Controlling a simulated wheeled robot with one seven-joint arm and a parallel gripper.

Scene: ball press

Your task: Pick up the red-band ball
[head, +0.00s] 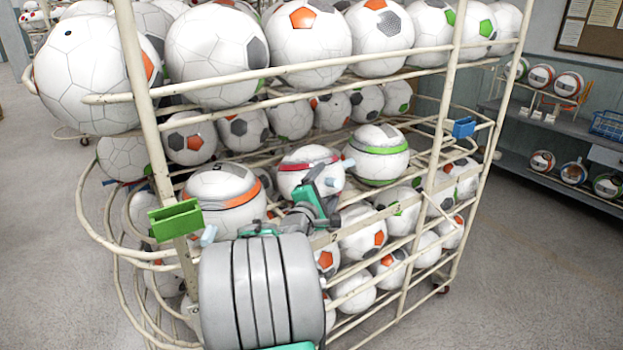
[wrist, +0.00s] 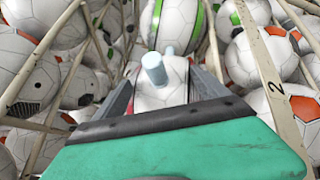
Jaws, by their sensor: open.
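The red-band ball (head: 292,180) is white with a red stripe near its top. It sits on the rack's middle shelf, between an orange-band ball (head: 228,205) and a green-band ball (head: 385,160). My gripper (head: 325,185) is open at the front of the red-band ball and covers part of it. In the wrist view the ball (wrist: 170,97) shows between the two grey fingers, partly hidden by light blue cylinders (wrist: 155,68) and the teal gripper body. I cannot tell whether the fingers touch it.
The cream tube rack (head: 140,90) holds many footballs above, below and behind. A shelf bar marked 2 (wrist: 275,85) runs close to my gripper. A green block (head: 175,220) and a blue block (head: 464,128) sit on the uprights. The floor at right (head: 540,270) is clear.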

